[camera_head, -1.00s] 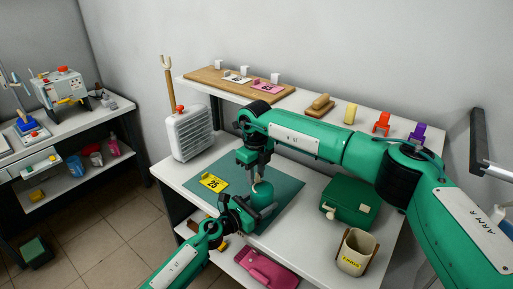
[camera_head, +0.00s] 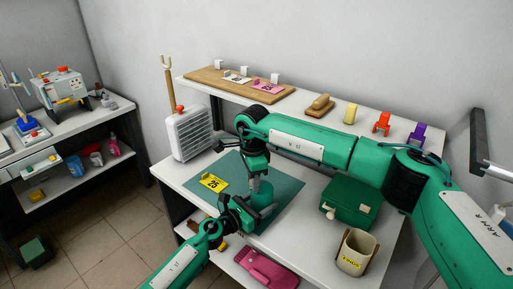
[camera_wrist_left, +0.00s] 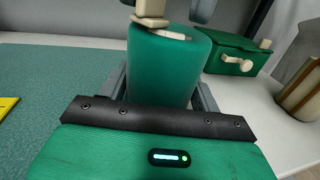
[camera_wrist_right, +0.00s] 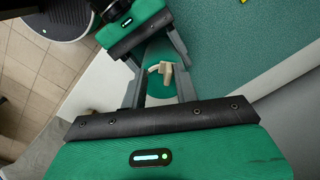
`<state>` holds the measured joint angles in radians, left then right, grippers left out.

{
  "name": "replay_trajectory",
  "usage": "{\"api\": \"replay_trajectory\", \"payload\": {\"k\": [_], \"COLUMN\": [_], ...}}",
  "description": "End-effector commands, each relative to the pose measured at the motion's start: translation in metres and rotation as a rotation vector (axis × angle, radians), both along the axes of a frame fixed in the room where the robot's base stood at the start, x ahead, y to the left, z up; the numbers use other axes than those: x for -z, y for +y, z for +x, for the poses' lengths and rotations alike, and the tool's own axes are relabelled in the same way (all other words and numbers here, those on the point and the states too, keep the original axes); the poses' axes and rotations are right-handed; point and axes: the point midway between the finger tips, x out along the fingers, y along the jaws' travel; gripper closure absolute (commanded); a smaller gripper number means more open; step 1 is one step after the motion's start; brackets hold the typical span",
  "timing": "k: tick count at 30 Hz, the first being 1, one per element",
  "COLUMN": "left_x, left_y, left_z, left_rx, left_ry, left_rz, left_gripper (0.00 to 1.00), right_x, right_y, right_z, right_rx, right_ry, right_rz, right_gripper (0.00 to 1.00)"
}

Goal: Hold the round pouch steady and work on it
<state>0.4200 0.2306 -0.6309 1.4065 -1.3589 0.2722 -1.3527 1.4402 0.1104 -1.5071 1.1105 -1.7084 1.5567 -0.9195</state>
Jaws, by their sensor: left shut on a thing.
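The round pouch (camera_wrist_left: 168,75) is a green upright cylinder on the green mat (camera_head: 285,184). A pale beige pull (camera_wrist_left: 150,20) and a light strip are at its top. My left gripper (camera_wrist_left: 160,90) is shut on the pouch, one finger on each side of its body. My right gripper (camera_wrist_right: 157,85) is over the pouch top, its fingers apart on either side of the beige pull (camera_wrist_right: 163,72). I see no contact between those fingers and the pull. In the head view the grippers hide much of the pouch.
A green box (camera_head: 350,200) and a beige cup (camera_head: 356,252) stand to the right. A white heater-like unit (camera_head: 190,132) stands at the left. A raised shelf (camera_head: 340,110) runs behind.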

Motion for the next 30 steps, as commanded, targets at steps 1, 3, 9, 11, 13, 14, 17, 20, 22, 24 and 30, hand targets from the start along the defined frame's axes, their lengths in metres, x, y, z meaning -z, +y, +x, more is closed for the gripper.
{"api": "replay_trajectory", "payload": {"k": [1, 3, 9, 11, 13, 14, 17, 20, 22, 24, 30], "left_x": [0.001, 0.001, 0.001, 0.001, 0.001, 0.001, 0.001, 0.0, 0.001, 0.001, 0.001], "left_y": [0.0, 0.0, 0.0, 0.0, 0.0, 0.0, 0.0, 0.001, 0.0, 0.0, 0.0], "left_z": [0.0, 0.0, 0.0, 0.0, 0.0, 0.0, 0.0, 0.0, 0.0, 0.0, 0.0], "left_rx": [-0.001, -0.001, -0.001, -0.001, -0.001, -0.001, -0.001, -0.001, -0.001, -0.001, 0.0], "left_ry": [0.001, 0.001, 0.001, 0.001, 0.001, 0.001, 0.001, 0.001, 0.001, 0.001, 0.001], "left_rz": [0.0, 0.0, 0.0, 0.0, 0.0, 0.0, 0.0, 0.0, 0.0, 0.0, 0.001], "left_gripper": [0.58, 0.58, 0.58, 0.58, 0.58, 0.58, 0.58, 0.58, 0.58, 0.58, 0.58], "right_x": [0.001, 0.001, 0.001, 0.0, 0.0, 0.0, 0.0, -0.023, -0.037, -0.051, -0.088], "right_y": [-0.001, -0.002, -0.005, -0.006, -0.008, -0.008, -0.011, -0.01, -0.01, -0.01, -0.01], "right_z": [-0.002, -0.004, -0.008, -0.009, -0.011, -0.012, -0.013, -0.012, -0.012, -0.012, -0.012], "right_rx": [-0.051, -0.125, -0.334, -0.396, -0.468, -0.499, -0.602, -0.601, -0.6, -0.599, -0.598], "right_ry": [0.002, 0.002, 0.001, 0.001, 0.001, 0.001, 0.002, -0.004, -0.004, -0.004, -0.003], "right_rz": [-0.001, -0.001, 0.0, 0.0, 0.0, 0.0, 0.0, -0.002, -0.001, -0.002, -0.001], "right_gripper": [0.71, 0.71, 0.71, 0.71, 0.71, 0.71, 0.71, 0.71, 0.71, 0.71, 0.71]}}
